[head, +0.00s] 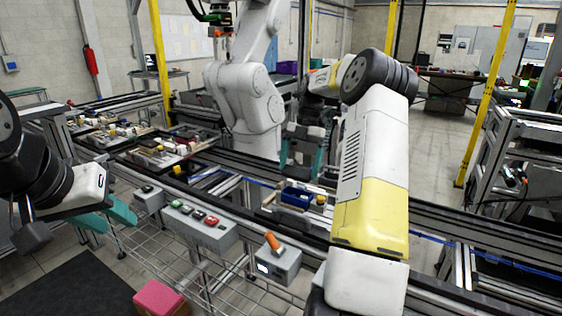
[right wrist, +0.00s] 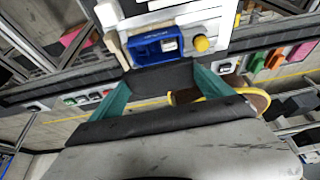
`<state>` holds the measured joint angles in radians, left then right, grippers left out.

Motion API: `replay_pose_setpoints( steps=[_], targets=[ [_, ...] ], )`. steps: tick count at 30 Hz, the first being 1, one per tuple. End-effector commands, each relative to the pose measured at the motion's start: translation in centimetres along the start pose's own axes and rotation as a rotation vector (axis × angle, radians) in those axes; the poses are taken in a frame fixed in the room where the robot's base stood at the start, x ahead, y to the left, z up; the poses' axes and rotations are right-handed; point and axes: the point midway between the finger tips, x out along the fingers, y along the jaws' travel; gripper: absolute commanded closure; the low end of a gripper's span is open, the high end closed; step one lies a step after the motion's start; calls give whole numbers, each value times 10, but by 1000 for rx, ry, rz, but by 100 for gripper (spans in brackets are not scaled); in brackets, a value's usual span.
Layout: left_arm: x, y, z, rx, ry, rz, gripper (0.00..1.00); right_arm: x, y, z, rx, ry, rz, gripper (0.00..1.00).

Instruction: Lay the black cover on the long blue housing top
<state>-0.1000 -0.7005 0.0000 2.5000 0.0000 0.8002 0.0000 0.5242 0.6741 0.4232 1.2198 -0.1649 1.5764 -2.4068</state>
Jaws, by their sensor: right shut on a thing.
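The long blue housing (head: 297,197) sits on a pallet on the conveyor. In the right wrist view the blue housing (right wrist: 145,50) shows its open inside, with a pale part at its right end. My right gripper (head: 302,158) is above and behind the housing in the head view. In the right wrist view its teal fingers (right wrist: 163,88) are shut on the black cover (right wrist: 165,77), which is held near the housing; whether they touch cannot be told. My left gripper (head: 107,217) is open and empty at the left, away from the housing.
A yellow knob (right wrist: 202,44) stands beside the housing on the pallet. A control box with an orange handle (head: 276,250) and a button box (head: 200,224) line the conveyor's near side. Other loaded pallets (head: 158,152) stand to the left. A white robot arm (head: 243,95) stands behind.

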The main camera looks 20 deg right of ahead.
Motion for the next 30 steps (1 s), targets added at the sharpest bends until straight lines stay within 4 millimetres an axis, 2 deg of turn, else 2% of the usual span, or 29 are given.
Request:
replay_pose_setpoints(
  steps=[6,13,30],
  targets=[
    [0,0,0,0,0,0,64,21,0,9,2,2,0,49],
    [0,0,0,0,0,0,64,37,0,15,2,1,1,49],
    [0,0,0,0,0,0,64,43,0,18,2,-1,2,49]
  ],
)
